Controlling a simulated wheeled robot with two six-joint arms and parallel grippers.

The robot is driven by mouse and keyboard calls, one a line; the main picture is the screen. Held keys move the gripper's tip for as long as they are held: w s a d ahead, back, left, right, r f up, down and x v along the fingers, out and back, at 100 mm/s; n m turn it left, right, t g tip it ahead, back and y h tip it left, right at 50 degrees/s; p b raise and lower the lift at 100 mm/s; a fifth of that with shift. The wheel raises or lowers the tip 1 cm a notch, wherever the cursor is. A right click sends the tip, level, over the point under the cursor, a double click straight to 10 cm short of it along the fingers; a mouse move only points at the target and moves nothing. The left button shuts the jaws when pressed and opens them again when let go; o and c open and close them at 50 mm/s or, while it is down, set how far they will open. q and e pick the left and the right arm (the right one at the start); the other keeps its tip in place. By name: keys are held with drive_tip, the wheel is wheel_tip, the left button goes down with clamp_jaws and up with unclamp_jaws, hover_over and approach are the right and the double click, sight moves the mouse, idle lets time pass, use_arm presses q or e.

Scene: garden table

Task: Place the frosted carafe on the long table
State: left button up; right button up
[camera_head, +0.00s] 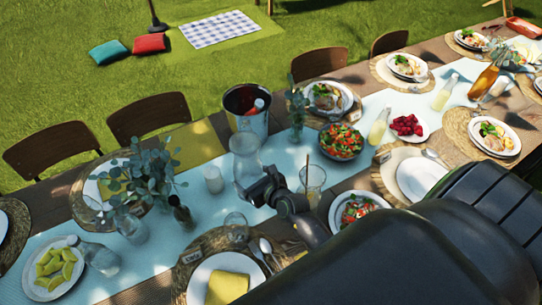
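A pale, translucent frosted carafe (245,156) is upright over the light runner of the long table (346,181), just in front of the metal bucket. My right arm comes in from the lower right, and its dark gripper (258,190) is at the carafe's lower part, overlapping it in the picture. The fingers are small and partly hidden, so I cannot tell whether they are closed on the carafe. The carafe's base is partly covered by the gripper, and I cannot tell whether it touches the table. My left gripper is not in view.
A metal bucket (247,120) stands close behind the carafe. A white candle (213,179), a glass with a straw (312,184), a small glass (236,227) and a leafy vase (183,213) stand nearby. Plates and a salad bowl (341,141) crowd the table.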

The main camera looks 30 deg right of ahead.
wheel_tip(320, 180, down, 6)
drive_tip(key=b, duration=0.2)
drive_tip(key=shift+w+r+b, duration=0.1)
drive_tip(key=shift+r+b, duration=0.15)
drive_tip(key=shift+b, duration=0.05)
drive_tip(key=shift+f+b, duration=1.25)
drive_tip(key=shift+f, duration=0.5)
drive_tip(key=shift+f, duration=0.2)
drive_tip(key=o, duration=1.6)
drive_tip(key=shift+r, duration=0.15)
drive_tip(key=v, duration=1.2)
